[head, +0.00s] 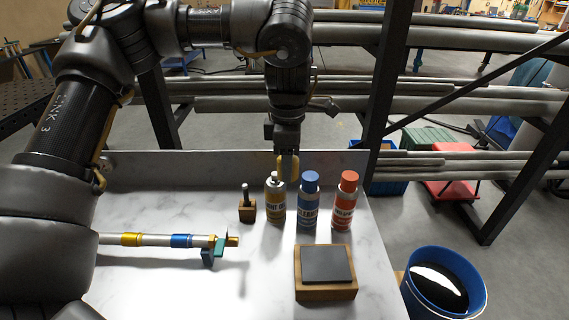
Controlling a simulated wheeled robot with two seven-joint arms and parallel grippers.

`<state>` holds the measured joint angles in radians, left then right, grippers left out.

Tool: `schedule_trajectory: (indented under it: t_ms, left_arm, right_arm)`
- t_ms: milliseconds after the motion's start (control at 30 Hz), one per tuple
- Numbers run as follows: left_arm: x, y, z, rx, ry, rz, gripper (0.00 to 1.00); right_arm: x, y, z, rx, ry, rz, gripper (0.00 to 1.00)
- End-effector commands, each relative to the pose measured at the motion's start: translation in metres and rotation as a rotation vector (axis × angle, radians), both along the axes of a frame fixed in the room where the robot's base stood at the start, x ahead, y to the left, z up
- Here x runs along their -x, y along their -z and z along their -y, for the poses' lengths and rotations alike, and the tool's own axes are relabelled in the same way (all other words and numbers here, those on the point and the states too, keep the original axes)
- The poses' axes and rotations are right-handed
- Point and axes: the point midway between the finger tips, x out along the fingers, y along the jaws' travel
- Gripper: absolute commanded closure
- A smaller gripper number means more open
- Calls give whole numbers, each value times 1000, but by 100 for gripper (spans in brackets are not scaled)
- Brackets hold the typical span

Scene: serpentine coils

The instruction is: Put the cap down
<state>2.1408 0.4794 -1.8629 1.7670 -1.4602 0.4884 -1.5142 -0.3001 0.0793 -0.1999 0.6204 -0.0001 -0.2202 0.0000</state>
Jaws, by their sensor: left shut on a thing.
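My left gripper (288,160) comes down from the top over the back of the marble table (170,290). It is shut on a yellow cap (290,168), which is partly hidden by the fingers. The cap is above and slightly right of the open can's top, close to the blue cap. The yellow-labelled spray can (275,205) stands upright with its pale nozzle bare. To its right stand a blue-capped can (308,202) and a red-capped can (344,205), both upright. My right gripper is not in view.
A wooden block with a dark pad (326,265) lies in front of the cans. A small wooden holder (247,211) with a dark peg stands left of them. A banded metal tube (155,240) lies at left. A blue bucket (472,290) is off the table's right side.

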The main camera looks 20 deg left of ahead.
Motion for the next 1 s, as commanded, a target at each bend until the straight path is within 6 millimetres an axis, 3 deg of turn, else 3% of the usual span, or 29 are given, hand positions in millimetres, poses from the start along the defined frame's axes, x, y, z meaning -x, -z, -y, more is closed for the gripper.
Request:
schedule_trajectory:
  t_ms: [267, 367, 700, 833, 1000]
  left_arm:
    - [4, 1, 1, -4, 82, 3, 79]
    - [7, 7, 0, -8, 262, 7, 79]
    - [28, 36, -6, -14, 1196, 6, 79]
    - [36, 44, -7, -7, 1453, 2, 79]
    - [42, 49, -8, 0, 1628, 1, 79]
  right_arm:
    - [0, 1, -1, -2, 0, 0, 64]
    - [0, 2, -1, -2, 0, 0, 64]
    - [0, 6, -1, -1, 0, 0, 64]
    - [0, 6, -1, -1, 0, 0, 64]
    - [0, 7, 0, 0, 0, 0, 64]
